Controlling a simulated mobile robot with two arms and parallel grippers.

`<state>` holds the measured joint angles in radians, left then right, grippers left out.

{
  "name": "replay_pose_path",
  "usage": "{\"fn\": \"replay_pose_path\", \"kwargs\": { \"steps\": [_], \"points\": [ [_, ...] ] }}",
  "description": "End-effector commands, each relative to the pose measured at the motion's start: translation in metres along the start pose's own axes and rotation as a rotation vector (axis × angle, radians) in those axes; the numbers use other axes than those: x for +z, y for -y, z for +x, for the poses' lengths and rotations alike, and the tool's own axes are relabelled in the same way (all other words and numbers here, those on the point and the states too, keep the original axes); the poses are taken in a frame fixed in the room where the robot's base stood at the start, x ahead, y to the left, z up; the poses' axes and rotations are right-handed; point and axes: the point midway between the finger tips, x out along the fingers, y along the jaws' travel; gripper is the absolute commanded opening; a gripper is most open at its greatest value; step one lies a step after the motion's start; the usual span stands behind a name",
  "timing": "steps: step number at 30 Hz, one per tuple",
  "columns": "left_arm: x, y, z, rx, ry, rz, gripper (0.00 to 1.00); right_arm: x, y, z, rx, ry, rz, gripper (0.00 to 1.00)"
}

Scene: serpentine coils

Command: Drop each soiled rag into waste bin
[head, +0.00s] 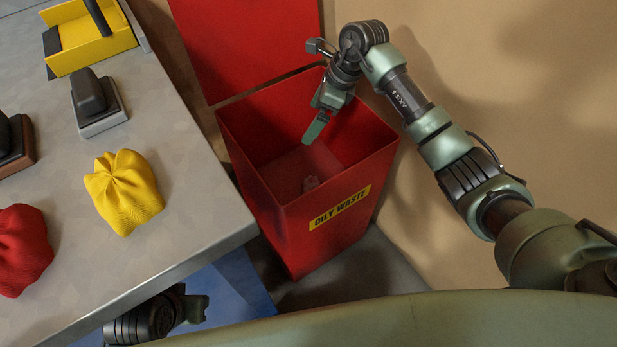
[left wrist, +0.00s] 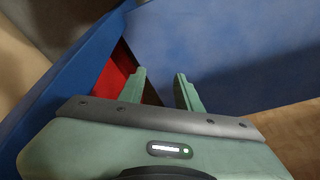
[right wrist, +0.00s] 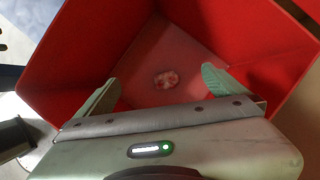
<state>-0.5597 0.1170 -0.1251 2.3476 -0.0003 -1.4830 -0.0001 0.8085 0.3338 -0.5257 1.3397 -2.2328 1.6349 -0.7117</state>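A yellow crumpled rag (head: 125,192) and a red crumpled rag (head: 22,250) lie on the grey bench at the left of the head view. The red waste bin (head: 262,143), labelled "OILY WASTE", stands open beside the bench. My right gripper (right wrist: 160,90) is over the bin's mouth, fingers wide apart and empty. My left gripper (left wrist: 163,90) is low by the bench's blue side, fingers apart with nothing between them.
The bench (head: 185,215) also bears a yellow holder (head: 90,40) and a dark block on a grey base (head: 95,100). The bin's red lid (head: 245,45) stands raised behind it. A tan wall (head: 520,100) is close on the right.

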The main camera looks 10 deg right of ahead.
Motion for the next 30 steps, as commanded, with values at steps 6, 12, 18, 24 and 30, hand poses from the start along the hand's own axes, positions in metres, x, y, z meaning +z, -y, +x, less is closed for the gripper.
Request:
{"fn": "replay_pose_path", "kwargs": {
  "steps": [6,12,18,24,30],
  "points": [
    [-0.001,0.000,0.002,0.000,-0.003,0.000,0.34,0.000,0.002,-0.017,-0.003,0.000,-0.001,1.00],
    [0.004,-0.002,0.028,0.004,0.017,0.003,0.34,0.000,0.002,-0.052,-0.005,-0.001,-0.001,1.00],
    [0.006,-0.002,0.040,0.005,0.022,0.003,0.34,0.000,0.001,-0.074,-0.001,-0.001,-0.001,1.00],
    [0.006,-0.003,0.043,0.005,0.022,0.003,0.34,0.000,0.000,-0.078,0.001,0.000,0.000,1.00],
    [0.006,-0.002,0.042,0.005,0.022,0.003,0.34,0.000,0.000,-0.078,0.000,0.000,0.000,1.00]
  ]
}}
